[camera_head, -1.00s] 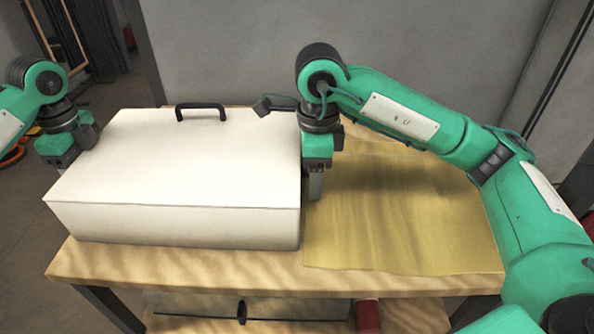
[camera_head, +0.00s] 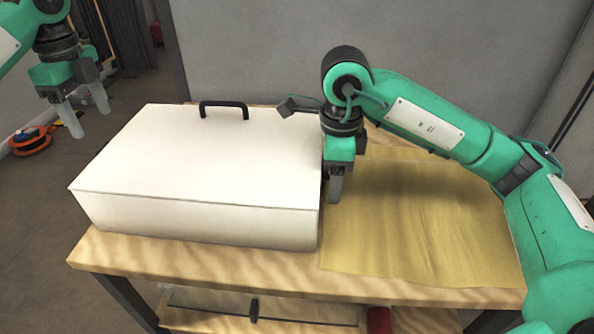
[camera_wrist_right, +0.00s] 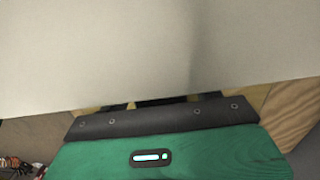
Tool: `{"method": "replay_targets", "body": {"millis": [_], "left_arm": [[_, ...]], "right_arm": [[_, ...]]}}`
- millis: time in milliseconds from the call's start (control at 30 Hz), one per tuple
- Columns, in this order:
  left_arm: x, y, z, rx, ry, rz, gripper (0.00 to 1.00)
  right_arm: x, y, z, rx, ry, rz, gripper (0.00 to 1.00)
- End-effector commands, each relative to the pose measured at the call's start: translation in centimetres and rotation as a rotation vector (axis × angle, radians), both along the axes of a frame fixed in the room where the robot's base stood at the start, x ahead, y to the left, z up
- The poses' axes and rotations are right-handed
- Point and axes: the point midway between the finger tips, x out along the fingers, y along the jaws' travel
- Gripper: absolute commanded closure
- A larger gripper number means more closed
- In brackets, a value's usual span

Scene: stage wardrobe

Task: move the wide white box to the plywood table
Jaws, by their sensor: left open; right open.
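The wide white box (camera_head: 205,165) sits on a wooden table (camera_head: 200,262), lid closed, with a black handle (camera_head: 224,110) on top near its back edge. My left gripper (camera_head: 88,118) is open and empty in the air, apart from the box to its upper left. My right gripper (camera_head: 335,190) is open, pointing down right beside the box's right side; I cannot tell whether it touches. In the right wrist view the pale box wall (camera_wrist_right: 160,50) fills the upper part and hides the fingertips.
A yellow cloth (camera_head: 420,220) covers the right part of the table top. A lower shelf (camera_head: 260,305) holds a dark-handled item and a red object (camera_head: 379,320). A grey wall stands behind. An orange cable reel (camera_head: 30,140) lies on the floor at left.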

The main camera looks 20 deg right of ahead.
Motion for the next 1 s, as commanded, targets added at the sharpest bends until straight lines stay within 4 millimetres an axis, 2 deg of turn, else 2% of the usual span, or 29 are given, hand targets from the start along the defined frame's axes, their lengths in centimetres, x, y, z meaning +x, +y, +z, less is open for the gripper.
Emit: {"method": "replay_targets", "body": {"millis": [267, 800, 1000], "left_arm": [[0.0, 0.0, 0.5, 0.000, 0.000, 0.000, 0.35], [0.0, 0.0, 0.5, 0.000, 0.000, 0.000, 0.35], [0.0, 0.0, 0.5, 0.000, 0.000, 0.000, 0.35]], "right_arm": [[0.1, 0.0, 1.3, 0.000, -0.002, 0.000, 0.35], [0.1, 0.0, 9.0, 0.000, -0.003, -0.002, 0.35], [0.1, 0.0, 11.0, 0.000, -0.002, -0.001, 0.35]]}}
